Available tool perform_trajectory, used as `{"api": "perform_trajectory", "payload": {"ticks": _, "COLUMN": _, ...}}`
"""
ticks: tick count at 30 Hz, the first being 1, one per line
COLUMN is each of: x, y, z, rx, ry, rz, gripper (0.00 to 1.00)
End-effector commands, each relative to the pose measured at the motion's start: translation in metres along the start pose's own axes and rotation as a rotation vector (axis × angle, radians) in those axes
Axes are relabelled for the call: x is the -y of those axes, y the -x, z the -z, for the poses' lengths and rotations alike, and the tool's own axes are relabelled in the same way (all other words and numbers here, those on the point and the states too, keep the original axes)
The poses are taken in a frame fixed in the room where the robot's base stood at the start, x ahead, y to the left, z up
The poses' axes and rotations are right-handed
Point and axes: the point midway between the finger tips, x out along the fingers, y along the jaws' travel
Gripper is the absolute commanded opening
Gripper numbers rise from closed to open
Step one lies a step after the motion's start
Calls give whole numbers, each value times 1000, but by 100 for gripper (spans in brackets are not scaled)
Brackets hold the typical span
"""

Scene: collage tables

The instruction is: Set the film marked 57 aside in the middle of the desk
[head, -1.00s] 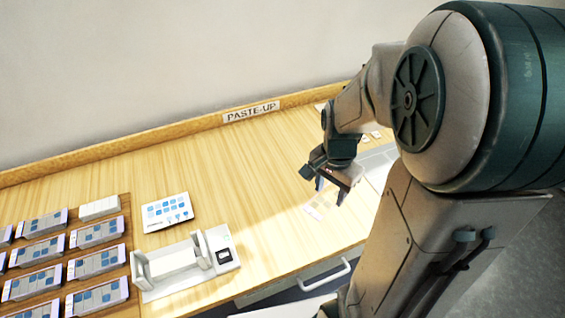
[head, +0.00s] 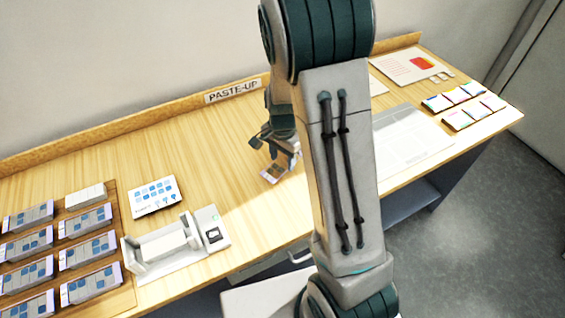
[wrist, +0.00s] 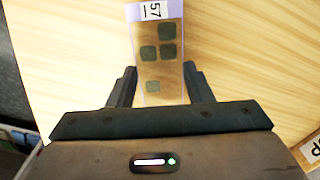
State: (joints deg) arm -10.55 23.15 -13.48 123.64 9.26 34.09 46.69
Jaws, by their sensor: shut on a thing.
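The film marked 57 (wrist: 160,50) is a see-through strip with a pale label end and several dark squares. In the wrist view it lies between the two fingers of my gripper (wrist: 157,85), label end pointing away. My gripper is shut on it. In the head view my gripper (head: 284,153) is low over the middle of the desk (head: 225,130), with the film (head: 281,168) at its fingertips. I cannot tell whether the film touches the desk.
A white device (head: 165,245) and a printed card (head: 155,196) are to the left. A wooden tray (head: 120,205) of film stacks is at far left. A pale sheet (head: 405,135) and small coloured packs (head: 460,95) lie right. The PASTE-UP sign (head: 233,90) is behind. Bare desk surrounds my gripper.

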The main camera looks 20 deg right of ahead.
Motion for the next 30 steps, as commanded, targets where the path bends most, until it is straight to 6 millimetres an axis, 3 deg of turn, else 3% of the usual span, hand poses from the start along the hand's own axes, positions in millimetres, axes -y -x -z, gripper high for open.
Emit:
{"api": "perform_trajectory", "payload": {"ticks": 6, "x": -1, "y": -26, "z": 0, "rx": 1, "ry": -1, "rz": -2, "gripper": 21}}
{"api": "perform_trajectory", "payload": {"ticks": 18, "x": -1, "y": -32, "z": 0, "rx": 1, "ry": 0, "rz": -1, "gripper": 21}}
{"api": "perform_trajectory", "payload": {"ticks": 19, "x": -1, "y": -32, "z": 0, "rx": 1, "ry": 0, "rz": -1, "gripper": 49}}
{"api": "perform_trajectory", "payload": {"ticks": 21, "x": -1, "y": -31, "z": 0, "rx": 1, "ry": 0, "rz": -1, "gripper": 68}}
{"api": "perform_trajectory", "payload": {"ticks": 30, "x": -1, "y": -30, "z": 0, "rx": 1, "ry": 0, "rz": -1, "gripper": 68}}
